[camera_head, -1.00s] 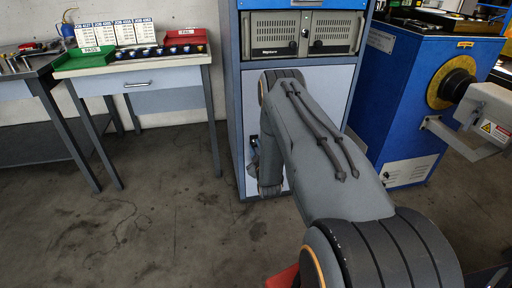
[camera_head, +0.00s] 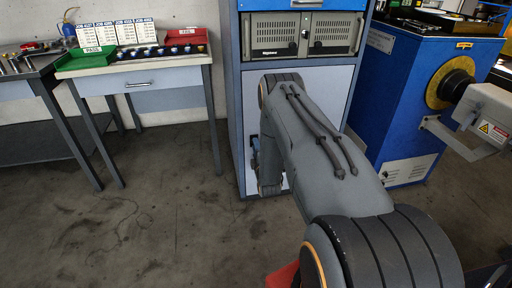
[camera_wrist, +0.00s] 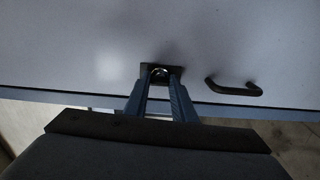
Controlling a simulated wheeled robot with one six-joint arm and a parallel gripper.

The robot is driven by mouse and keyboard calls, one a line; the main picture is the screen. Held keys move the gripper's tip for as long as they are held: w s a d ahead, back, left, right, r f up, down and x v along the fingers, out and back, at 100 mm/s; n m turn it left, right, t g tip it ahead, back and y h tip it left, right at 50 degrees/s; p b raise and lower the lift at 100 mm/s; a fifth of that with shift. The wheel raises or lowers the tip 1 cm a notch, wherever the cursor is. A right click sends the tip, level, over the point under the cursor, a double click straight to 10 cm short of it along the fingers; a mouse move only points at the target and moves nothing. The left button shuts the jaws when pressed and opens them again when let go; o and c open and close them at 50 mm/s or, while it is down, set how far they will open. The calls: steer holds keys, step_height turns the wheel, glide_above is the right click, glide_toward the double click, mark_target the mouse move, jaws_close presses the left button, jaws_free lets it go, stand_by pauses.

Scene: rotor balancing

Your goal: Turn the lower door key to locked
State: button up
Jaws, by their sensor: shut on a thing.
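The lower door (camera_head: 312,88) is the pale panel at the bottom of the blue cabinet, and it looks closed. Its key (camera_wrist: 160,71) sits in a dark square lock plate (camera_wrist: 176,70) in the wrist view, with a light, rounded part showing between my fingertips. My gripper (camera_wrist: 160,78) is shut on the key, its two blue fingers reaching up to the plate. In the head view my arm hides most of the door, and the lock is too small to read. The exact angle of the key cannot be told.
A black door handle (camera_wrist: 233,88) is right of the lock in the wrist view. A rack unit (camera_head: 304,35) sits above the door. A workbench (camera_head: 139,76) with green and red bins stands left, a blue machine (camera_head: 424,85) right. The floor between bench and cabinet is clear.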

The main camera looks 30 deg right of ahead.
steer(key=shift+n, duration=0.4)
steer(key=o, duration=1.1)
steer(key=shift+c, duration=0.2)
steer(key=p+v, duration=0.1)
steer(key=v, duration=0.6)
steer(key=shift+s+a, duration=0.2)
steer(key=shift+s, duration=0.2)
